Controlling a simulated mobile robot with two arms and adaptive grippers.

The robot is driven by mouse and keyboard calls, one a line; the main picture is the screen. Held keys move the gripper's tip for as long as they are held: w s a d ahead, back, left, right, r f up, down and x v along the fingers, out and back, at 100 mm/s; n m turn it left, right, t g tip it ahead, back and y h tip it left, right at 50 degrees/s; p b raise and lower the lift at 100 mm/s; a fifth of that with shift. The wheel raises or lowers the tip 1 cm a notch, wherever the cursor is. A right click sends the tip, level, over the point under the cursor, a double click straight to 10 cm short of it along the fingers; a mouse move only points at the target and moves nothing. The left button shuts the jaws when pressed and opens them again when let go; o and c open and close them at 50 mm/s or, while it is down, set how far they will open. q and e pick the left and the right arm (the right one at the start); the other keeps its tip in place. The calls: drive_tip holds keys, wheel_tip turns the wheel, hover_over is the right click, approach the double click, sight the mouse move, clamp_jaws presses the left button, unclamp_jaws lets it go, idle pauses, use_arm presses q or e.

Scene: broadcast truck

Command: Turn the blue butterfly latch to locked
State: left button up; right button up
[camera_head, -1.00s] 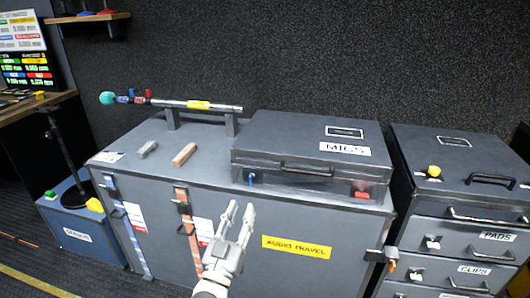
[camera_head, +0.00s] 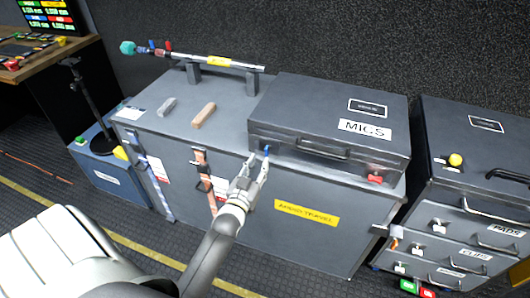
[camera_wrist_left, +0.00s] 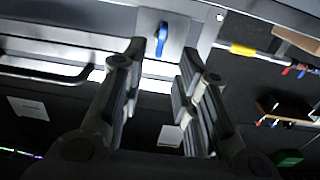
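The blue butterfly latch (camera_head: 266,151) is a small blue tab on the front left of the grey MICS case (camera_head: 290,137). In the left wrist view the blue latch (camera_wrist_left: 161,39) stands lengthwise, slightly tilted, on a light metal plate. My left gripper (camera_head: 255,163) is open, with its fingertips just below and in front of the latch. In the left wrist view my left gripper (camera_wrist_left: 160,70) has its two fingers apart, and the latch lies beyond the gap between the tips. No contact shows. My right gripper is not in view.
The MICS case rests on the large AUDIO TRAVEL case (camera_head: 306,213). A red latch (camera_head: 375,179) is at the MICS case's front right. A wooden block (camera_head: 204,115) and a grey block (camera_head: 167,107) lie on the lid to the left. A drawer cabinet (camera_head: 465,205) stands at right.

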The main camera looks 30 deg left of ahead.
sight(266, 152)
use_arm(q)
drive_tip(key=x, duration=0.5)
drive_tip(key=shift+w, duration=0.45)
clamp_jaws()
